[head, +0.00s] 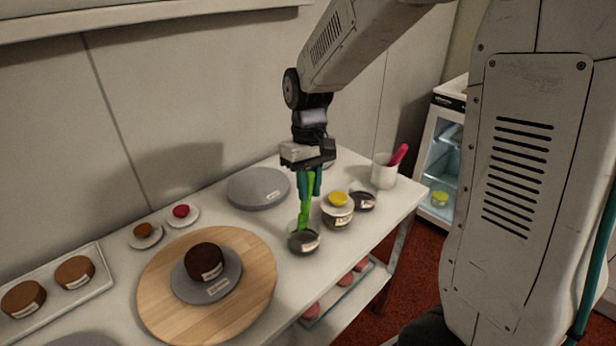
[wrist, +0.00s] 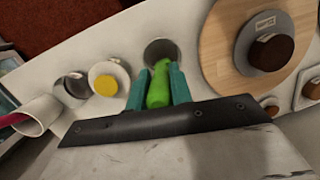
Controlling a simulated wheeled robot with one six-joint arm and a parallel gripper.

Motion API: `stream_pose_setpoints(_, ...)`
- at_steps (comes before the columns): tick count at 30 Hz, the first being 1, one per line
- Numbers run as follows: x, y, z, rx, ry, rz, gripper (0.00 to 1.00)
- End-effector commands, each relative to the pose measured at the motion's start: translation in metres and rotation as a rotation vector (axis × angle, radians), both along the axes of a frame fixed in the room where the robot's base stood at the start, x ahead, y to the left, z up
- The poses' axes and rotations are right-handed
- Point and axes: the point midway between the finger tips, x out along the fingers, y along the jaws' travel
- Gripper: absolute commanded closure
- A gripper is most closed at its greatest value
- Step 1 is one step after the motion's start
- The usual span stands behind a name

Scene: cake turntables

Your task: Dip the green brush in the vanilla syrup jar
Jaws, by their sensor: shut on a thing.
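My gripper (head: 310,190) has teal fingers and is shut on the green brush (head: 305,208), which points downward. The brush also shows between the fingers in the wrist view (wrist: 158,90). Its lower end is at the mouth of a small dark-topped jar (head: 304,242) with a white label. That jar shows just beyond the brush in the wrist view (wrist: 160,48). How deep the tip sits in the jar I cannot tell. The label is too small to read, so I cannot confirm which jar holds vanilla syrup.
A jar with a yellow top (head: 338,212) and another dark jar (head: 363,201) stand right of the brush. A white cup (head: 384,174) holds a pink-handled tool. A grey turntable (head: 258,188) is behind; a wooden board (head: 160,285) bearing a chocolate cake (head: 204,258) is left.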

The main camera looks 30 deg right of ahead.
Motion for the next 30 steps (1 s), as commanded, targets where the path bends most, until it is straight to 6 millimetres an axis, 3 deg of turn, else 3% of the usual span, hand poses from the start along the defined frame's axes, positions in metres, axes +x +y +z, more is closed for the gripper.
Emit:
stream_pose_setpoints(15, -0.001, 0.000, -0.040, 0.000, 0.001, -0.001, 1.00)
stream_pose_setpoints(30, 0.000, -0.001, -0.045, 0.000, 0.000, -0.001, 1.00)
